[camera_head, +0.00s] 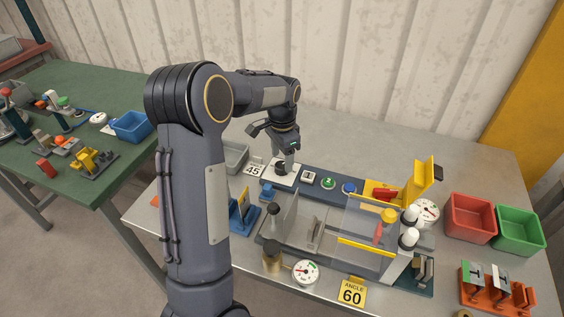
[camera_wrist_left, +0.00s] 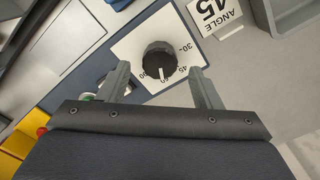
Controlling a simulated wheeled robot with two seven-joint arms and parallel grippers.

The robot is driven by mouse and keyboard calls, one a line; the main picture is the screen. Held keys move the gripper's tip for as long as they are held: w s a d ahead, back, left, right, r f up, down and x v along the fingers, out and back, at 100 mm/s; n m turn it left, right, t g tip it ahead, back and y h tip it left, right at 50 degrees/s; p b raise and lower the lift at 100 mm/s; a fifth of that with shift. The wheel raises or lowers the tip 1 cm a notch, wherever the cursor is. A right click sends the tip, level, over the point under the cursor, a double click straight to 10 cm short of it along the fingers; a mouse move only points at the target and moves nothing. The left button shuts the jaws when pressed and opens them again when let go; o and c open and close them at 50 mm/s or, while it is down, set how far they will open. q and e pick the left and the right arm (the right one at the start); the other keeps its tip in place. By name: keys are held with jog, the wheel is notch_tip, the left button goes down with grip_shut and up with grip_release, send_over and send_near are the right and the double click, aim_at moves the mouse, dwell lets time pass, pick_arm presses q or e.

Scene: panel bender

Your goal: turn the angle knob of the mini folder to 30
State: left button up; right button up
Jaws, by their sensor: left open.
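The angle knob (camera_wrist_left: 160,59) is a black ribbed knob on a white dial plate (camera_wrist_left: 128,47) printed with numbers. In the left wrist view the 30 and 45 marks are at its right. Its white pointer line faces the lower side of the picture, between the 45 and a partly hidden number to its left. My left gripper (camera_wrist_left: 162,78) is open, with one finger on each side of the knob and visible gaps. In the head view the gripper (camera_head: 284,160) points down over the dial plate (camera_head: 292,178) and largely hides the knob. My right gripper is not in view.
A 45 angle card (camera_head: 254,170) stands beside the dial, with a grey bin (camera_head: 235,157) behind it. A green button (camera_head: 328,183) and a blue button (camera_head: 349,188) lie to the right.

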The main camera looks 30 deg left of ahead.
aim_at(282, 168)
pick_arm(q)
jog(key=shift+f, duration=1.35)
jog(key=c, duration=1)
